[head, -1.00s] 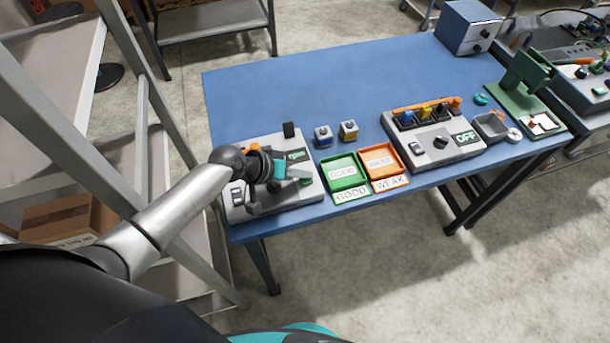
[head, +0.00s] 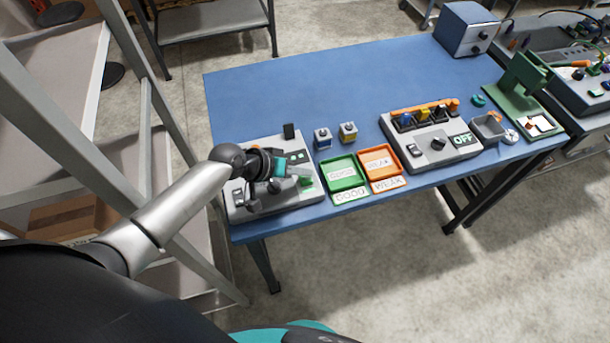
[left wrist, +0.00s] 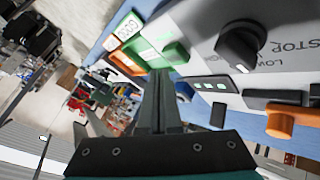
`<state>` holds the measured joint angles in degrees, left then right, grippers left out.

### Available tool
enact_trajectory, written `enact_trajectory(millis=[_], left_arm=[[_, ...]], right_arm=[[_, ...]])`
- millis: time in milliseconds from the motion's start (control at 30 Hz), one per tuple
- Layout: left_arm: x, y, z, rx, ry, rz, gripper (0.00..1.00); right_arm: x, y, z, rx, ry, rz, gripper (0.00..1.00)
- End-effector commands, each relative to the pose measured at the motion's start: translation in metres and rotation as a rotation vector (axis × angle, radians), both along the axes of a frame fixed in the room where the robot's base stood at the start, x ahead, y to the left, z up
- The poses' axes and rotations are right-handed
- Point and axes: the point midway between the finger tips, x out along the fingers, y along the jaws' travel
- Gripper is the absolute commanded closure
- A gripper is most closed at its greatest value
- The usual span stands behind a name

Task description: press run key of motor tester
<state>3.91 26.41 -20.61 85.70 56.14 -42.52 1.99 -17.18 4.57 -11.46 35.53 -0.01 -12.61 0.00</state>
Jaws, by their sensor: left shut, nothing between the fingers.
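The motor tester (head: 246,210) is a grey box at the table's front left corner, with a dark dial and several switches. Its green key (head: 307,183), which I take for the run key, is at its right front edge. The green key also shows in the left wrist view (left wrist: 176,53). My left gripper (head: 305,171) is shut and empty, with its fingertips over the tester close to the green key. In the left wrist view the fingertips (left wrist: 159,74) are beside the key; I cannot tell whether they touch. My arm hides part of the tester. My right gripper is not in view.
A green tray (head: 332,187) and an orange tray (head: 366,159) lie just right of the tester. Two small blocks stand behind them. Another grey device (head: 462,154) is further right. A metal rack (head: 165,130) stands left. The table's back middle is clear.

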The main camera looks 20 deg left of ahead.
Motion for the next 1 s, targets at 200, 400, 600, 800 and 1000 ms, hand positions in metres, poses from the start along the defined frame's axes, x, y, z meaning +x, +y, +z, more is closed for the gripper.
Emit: enact_trajectory(millis=[200,400,600,800,1000], left_arm=[[0.0,0.0,0.012,0.0,0.0,0.0,1.0],[0.0,0.0,0.034,0.0,-0.001,0.0,1.0],[0.0,0.0,0.054,0.0,-0.001,0.0,1.0],[0.0,0.0,0.062,0.0,-0.001,0.0,1.0],[0.0,0.0,0.06,0.0,0.0,0.0,1.0]], right_arm=[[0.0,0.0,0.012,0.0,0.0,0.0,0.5],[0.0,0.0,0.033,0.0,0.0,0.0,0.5],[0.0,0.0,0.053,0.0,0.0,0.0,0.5],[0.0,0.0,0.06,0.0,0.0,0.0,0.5],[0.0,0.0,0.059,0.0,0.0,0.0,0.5]])
